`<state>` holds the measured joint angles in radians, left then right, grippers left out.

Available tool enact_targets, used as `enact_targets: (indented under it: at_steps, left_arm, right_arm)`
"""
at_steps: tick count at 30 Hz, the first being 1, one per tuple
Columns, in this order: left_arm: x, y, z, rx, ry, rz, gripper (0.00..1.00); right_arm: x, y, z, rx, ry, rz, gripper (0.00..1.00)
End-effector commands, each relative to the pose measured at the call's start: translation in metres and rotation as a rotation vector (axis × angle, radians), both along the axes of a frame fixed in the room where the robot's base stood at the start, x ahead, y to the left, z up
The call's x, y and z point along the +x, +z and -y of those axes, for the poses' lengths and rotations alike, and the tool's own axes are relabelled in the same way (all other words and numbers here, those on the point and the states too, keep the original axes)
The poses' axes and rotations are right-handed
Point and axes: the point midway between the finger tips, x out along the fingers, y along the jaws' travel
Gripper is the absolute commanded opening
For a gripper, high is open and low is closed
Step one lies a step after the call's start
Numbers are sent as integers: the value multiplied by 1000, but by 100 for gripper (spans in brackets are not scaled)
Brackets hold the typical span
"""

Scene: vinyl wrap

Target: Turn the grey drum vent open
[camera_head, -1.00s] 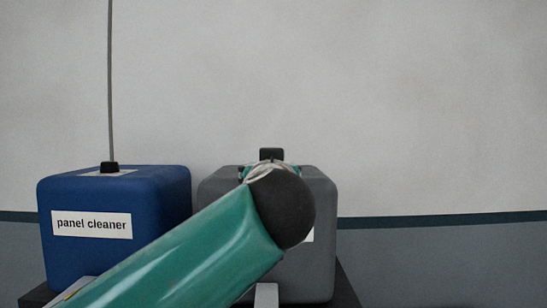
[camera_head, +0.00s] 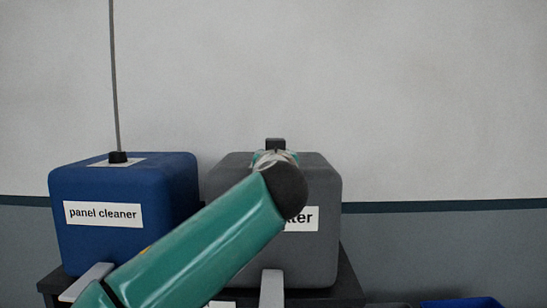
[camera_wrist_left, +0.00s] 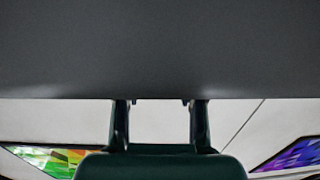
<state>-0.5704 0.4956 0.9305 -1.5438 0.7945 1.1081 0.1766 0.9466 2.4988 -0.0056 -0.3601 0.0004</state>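The grey drum (camera_head: 320,255) stands right of centre in the head view, its label (camera_head: 304,219) partly hidden by my left arm. A small black piece (camera_head: 275,144) shows above its top; I cannot tell whether it is the vent or part of my gripper. My left arm reaches up from the lower left across the drum's front, and its wrist hides the drum's top middle. In the left wrist view the two fingers of my left gripper (camera_wrist_left: 160,106) are apart, with nothing visible between them. Their tips meet the edge of a dark grey surface (camera_wrist_left: 160,50). My right gripper is not in view.
A blue drum (camera_head: 125,245) labelled panel cleaner stands close left of the grey drum, with a black cap (camera_head: 117,157) and a thin upright rod (camera_head: 115,80). Both stand on a dark stand (camera_head: 350,285). A blue bin (camera_head: 462,303) shows at lower right. The wall is behind.

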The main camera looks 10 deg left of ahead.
Motion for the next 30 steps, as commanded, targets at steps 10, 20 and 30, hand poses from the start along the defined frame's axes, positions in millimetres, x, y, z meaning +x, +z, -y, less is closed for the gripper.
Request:
enact_targets:
  at_steps: [10,20,30]
  left_arm:
    - [0,-2,-2,-1,-25,-3,5]
    - [0,1,-7,-1,-270,-7,5]
    - [0,-1,-6,1,-338,-1,5]
  right_arm:
    - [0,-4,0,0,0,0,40]
    - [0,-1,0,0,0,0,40]
    - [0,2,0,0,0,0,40]
